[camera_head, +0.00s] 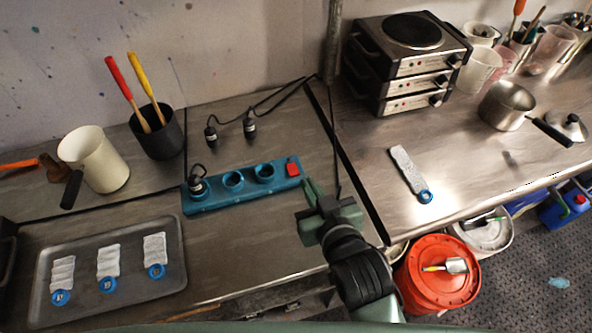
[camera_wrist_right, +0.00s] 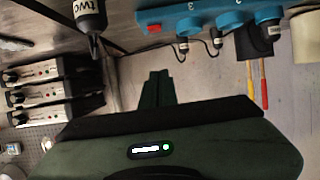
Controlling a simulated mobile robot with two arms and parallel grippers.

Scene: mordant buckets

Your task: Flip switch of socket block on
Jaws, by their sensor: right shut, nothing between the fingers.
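The teal socket block (camera_head: 215,201) lies on the metal worktop, with a black plug (camera_head: 197,184) in its leftmost socket and two sockets empty. Its red switch (camera_head: 293,167) is at the right end; I cannot tell which way it is set. In the right wrist view the block (camera_wrist_right: 192,20) runs along the top, and the switch (camera_wrist_right: 154,28) shows beyond my fingertips. My right gripper (camera_head: 313,186) is shut and empty, just in front and to the right of the switch, apparently apart from it. My left gripper is not in view.
Two loose plugs (camera_head: 250,128) lie behind the block. Left stand a black pot (camera_head: 160,139) with tools, a cream jug (camera_head: 98,165) and a tray (camera_head: 108,309). Stacked hotplates (camera_head: 400,68) stand right.

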